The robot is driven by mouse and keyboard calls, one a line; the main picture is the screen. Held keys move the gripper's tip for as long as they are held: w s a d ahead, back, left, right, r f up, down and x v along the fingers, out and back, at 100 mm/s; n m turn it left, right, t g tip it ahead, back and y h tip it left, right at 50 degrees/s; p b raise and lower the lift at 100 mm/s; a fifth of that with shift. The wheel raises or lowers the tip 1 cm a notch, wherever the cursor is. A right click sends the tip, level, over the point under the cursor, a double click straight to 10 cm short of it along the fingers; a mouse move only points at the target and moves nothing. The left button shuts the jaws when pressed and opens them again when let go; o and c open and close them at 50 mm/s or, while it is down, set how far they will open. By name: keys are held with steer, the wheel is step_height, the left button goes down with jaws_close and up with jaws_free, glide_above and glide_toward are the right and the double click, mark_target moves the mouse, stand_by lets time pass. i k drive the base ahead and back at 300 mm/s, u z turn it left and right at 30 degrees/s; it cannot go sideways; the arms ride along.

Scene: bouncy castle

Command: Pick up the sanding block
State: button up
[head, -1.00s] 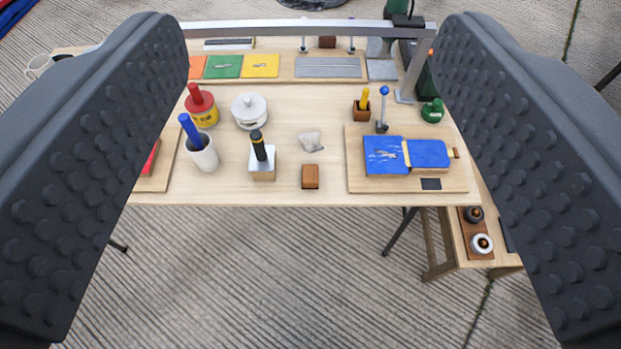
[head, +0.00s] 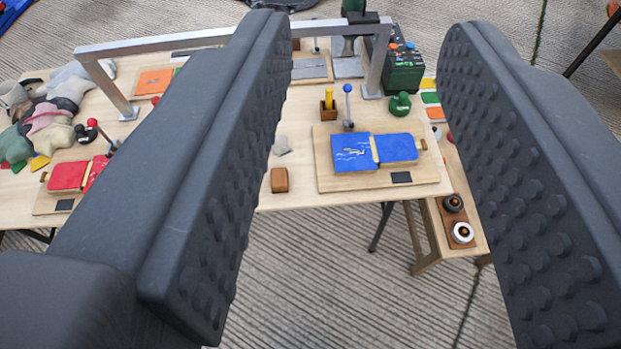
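A small brown block (head: 279,180), which looks like the sanding block, lies on the wooden table near its front edge. In the head view it shows just to the right of the left finger's studded pad, between my two fingers. My gripper (head: 363,35) is open and empty, with a wide gap between its dark fingers. The fingers loom large in the foreground, and the block is well beyond them, not touched. The left finger hides a middle-left part of the table.
A red piece (head: 68,177) and cloths (head: 48,118) are at left. A metal frame (head: 150,44) spans the table. The table front edge is close to the block.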

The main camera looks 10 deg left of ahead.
mark_target(279, 184)
steer(key=z, duration=0.45)
steer(key=i, duration=0.1)
steer(key=z, duration=2.3)
steer(key=k, duration=1.8)
steer(key=u, duration=1.95)
steer(key=i, duration=0.95)
